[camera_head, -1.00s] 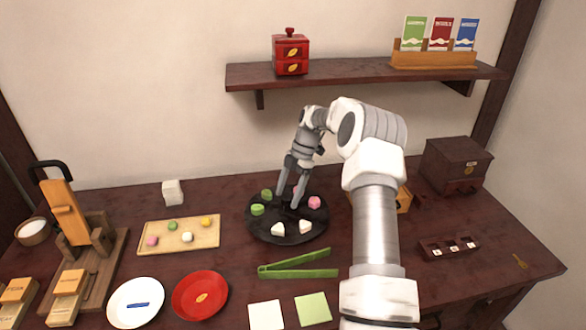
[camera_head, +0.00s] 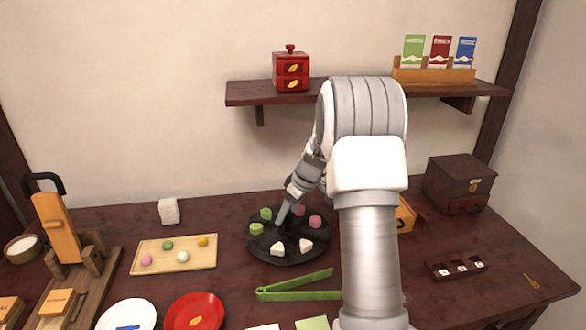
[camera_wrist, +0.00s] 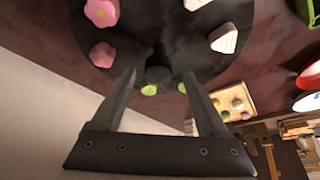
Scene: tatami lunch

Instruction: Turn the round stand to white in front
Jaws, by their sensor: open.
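The round stand (camera_head: 262,250) is a black disc on the table, holding green sweets (camera_head: 256,228) at the left, pink sweets (camera_head: 315,222) at the right and back, and two white sweets (camera_head: 278,247) at the front, nearest the head camera. In the wrist view the stand (camera_wrist: 205,65) has a dark central knob (camera_wrist: 158,70). My gripper (camera_wrist: 160,78) is open, its fingers apart on either side of the knob in that view; contact cannot be told. In the head view my gripper (camera_head: 284,217) is low over the stand's middle, partly hidden by my arm.
Green tongs (camera_head: 297,291) lie just in front of the stand. A tray of small sweets (camera_head: 150,264) is at its left. A red plate (camera_head: 194,312) and a white plate (camera_head: 127,312) lie at the front left. A shelf (camera_head: 350,93) hangs above; a wooden box (camera_head: 458,182) stands at the right.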

